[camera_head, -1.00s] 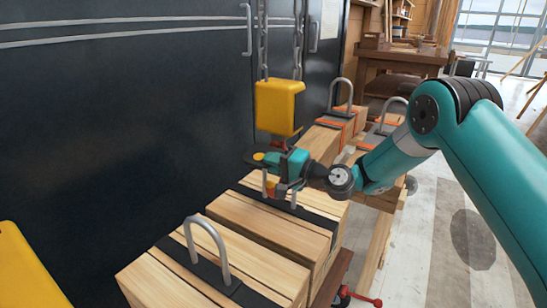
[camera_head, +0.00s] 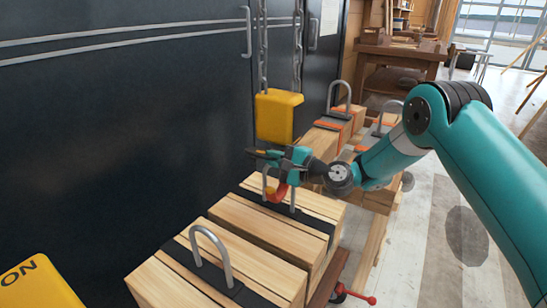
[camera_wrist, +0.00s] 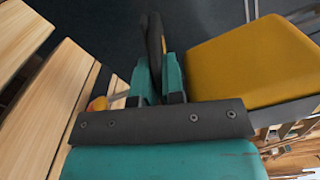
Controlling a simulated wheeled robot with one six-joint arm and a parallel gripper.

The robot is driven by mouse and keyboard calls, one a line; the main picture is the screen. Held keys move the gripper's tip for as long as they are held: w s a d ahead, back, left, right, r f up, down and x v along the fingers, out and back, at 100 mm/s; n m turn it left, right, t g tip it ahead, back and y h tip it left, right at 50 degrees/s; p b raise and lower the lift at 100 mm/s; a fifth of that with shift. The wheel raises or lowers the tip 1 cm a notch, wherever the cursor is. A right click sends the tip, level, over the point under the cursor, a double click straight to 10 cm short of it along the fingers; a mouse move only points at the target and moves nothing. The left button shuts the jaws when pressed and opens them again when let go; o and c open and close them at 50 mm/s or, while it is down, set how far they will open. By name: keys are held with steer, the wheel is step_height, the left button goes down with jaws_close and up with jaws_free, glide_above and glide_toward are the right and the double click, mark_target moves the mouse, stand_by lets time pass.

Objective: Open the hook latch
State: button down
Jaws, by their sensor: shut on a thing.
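A yellow hook block (camera_head: 278,117) hangs on two chains against the dark wall. Below it, an orange-red hook (camera_head: 276,194) shows by the metal loop (camera_head: 265,181) on a strapped timber bundle; whether it passes through the loop is not clear. My gripper (camera_head: 262,156) is at the hook, just under the block. In the wrist view, my gripper's teal fingers (camera_wrist: 156,80) are closed on a thin dark piece (camera_wrist: 153,38), apparently the hook latch. The yellow block (camera_wrist: 250,65) fills the right there, and a bit of the orange hook (camera_wrist: 98,104) shows at left.
A nearer timber bundle (camera_head: 180,290) has its own upright loop (camera_head: 212,250). More looped bundles (camera_head: 340,118) stand behind. A yellow panel (camera_head: 40,285) marked "ON" is at lower left. The dark wall (camera_head: 120,130) is close behind the hook.

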stand_by(0.3)
steer(key=c, duration=1.2)
jaws_free()
steer(key=b+v, duration=1.1)
steer(key=v, duration=0.6)
steer(key=shift+s+d, duration=0.1)
steer(key=shift+d, duration=0.15)
